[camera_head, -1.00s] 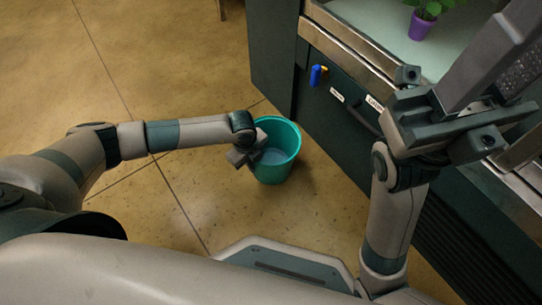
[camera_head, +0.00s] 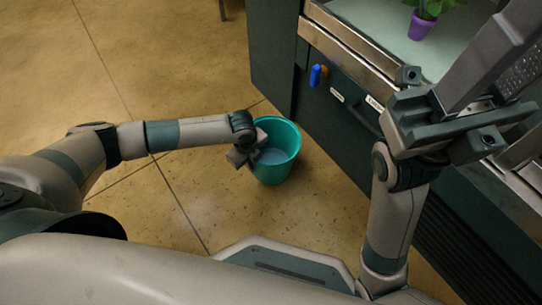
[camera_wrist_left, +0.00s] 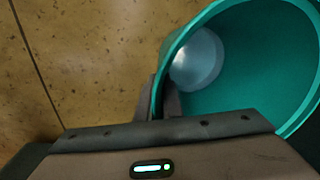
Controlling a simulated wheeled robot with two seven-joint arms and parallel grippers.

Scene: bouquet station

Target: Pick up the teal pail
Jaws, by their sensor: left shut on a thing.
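The teal pail (camera_head: 289,152) is upright, beside the dark cabinet, in the middle of the head view. Its inside looks pale at the bottom. My left gripper (camera_head: 257,157) is at the pail's left rim and shut on it. The left wrist view shows the pail (camera_wrist_left: 262,60) large at the right, with the fingers (camera_wrist_left: 165,100) at the near left part of its wall. I cannot tell whether the pail's base touches the floor. My right gripper (camera_head: 445,115) is over the counter front at the right, and its jaw state is unclear.
A purple pot (camera_head: 420,26) with a green plant is on the counter. The tiled floor (camera_head: 170,60) at left is clear.

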